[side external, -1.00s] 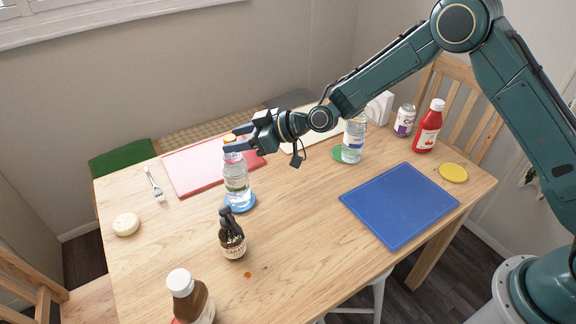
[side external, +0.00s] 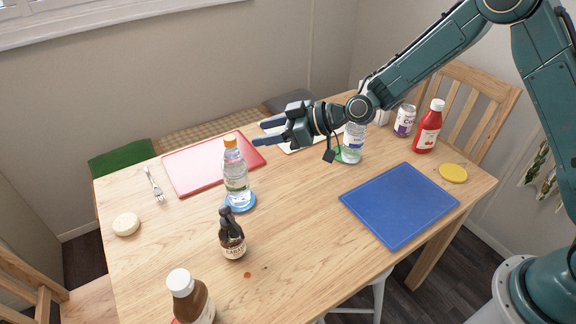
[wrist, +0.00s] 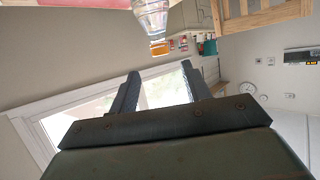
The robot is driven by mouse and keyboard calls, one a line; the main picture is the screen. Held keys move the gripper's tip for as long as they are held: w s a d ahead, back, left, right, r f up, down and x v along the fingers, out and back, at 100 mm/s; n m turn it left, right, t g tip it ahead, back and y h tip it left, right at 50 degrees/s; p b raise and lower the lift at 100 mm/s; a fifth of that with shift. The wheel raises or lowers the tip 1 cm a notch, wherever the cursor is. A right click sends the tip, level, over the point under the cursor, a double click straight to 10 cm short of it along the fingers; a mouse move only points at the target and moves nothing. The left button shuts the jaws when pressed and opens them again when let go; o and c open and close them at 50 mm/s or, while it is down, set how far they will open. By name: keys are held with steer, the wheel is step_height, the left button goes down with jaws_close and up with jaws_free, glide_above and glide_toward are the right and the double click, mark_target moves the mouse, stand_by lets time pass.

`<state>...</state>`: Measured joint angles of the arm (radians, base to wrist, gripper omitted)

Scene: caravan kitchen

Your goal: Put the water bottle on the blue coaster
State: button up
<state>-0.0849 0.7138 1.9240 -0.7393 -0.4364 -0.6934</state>
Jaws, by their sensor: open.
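The water bottle (side external: 236,180), clear with a green-edged label and an orange cap, stands upright on the blue coaster (side external: 249,203). The coaster's rim shows around its base. In the wrist view the bottle (wrist: 151,14) hangs in from the top edge, inverted, with its orange cap showing. My gripper (side external: 262,132) is open and empty, to the right of the bottle's cap and apart from it. In the wrist view my two fingers (wrist: 160,70) are spread with nothing between them.
A dark sauce bottle (side external: 232,239) stands in front of the blue coaster. A red board (side external: 190,170) lies behind left, a blue mat (side external: 400,205) at right.

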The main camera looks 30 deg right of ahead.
stand_by(0.3)
steer(key=s+d+r+m+g+h, duration=0.1)
steer(key=s+d+r+h, duration=0.1)
steer(key=s+d+r, duration=0.4)
steer(key=s+d+r+m+g+h, duration=0.1)
steer(key=s+d+r+h, duration=0.25)
steer(key=s+r, duration=0.4)
steer(key=s+d+m+g+h, duration=0.1)
steer(key=s+d, duration=0.4)
steer(key=s, duration=0.7)
steer(key=s+d+r+m+h, duration=0.1)
steer(key=s+d+m+h, duration=0.2)
steer(key=s, duration=0.9)
steer(key=d+m, duration=0.3)
steer(key=shift+d+r+g, duration=0.15)
steer(key=shift+d+g, duration=0.15)
steer(key=shift+g, duration=0.1)
